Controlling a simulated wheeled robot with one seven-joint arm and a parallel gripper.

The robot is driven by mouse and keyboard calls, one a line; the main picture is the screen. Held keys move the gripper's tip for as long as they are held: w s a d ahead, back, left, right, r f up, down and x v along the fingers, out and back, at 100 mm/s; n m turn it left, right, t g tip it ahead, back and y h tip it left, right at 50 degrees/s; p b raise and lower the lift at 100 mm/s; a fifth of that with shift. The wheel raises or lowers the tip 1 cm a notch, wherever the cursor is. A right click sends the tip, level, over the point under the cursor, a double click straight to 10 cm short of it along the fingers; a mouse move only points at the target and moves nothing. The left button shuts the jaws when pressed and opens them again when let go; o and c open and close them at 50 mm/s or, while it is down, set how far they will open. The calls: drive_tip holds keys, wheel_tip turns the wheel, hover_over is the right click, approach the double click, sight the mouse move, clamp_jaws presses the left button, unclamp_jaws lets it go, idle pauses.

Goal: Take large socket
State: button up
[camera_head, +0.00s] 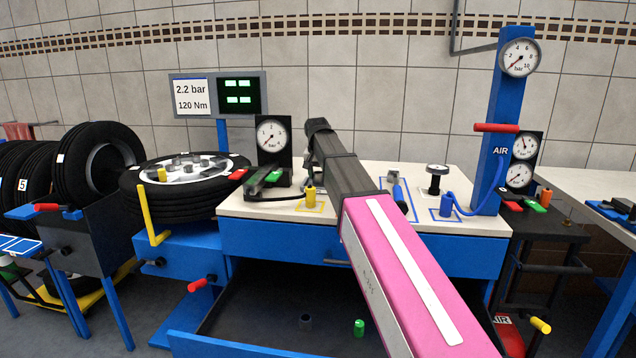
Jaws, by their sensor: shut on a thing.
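A yellow socket (310,199) stands upright inside a yellow outlined square on the white workbench top. My gripper (309,180) points down from the far end of my arm, and its fingers are shut on the top of the yellow socket. The fingers are small and partly hidden by my wrist. A green socket (359,327) and a dark socket-like piece (305,321) are in the open drawer (255,310). I cannot tell their sizes for certain.
A pressure gauge (272,137) stands just behind left of my gripper. A wheel (180,205) lies on a stand at left. A blue air post (493,140) with gauges rises at right. A blue-handled tool (397,190) lies right of my arm. The bench front is mostly clear.

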sight(319, 172)
drive_tip(key=shift+r, duration=1.95)
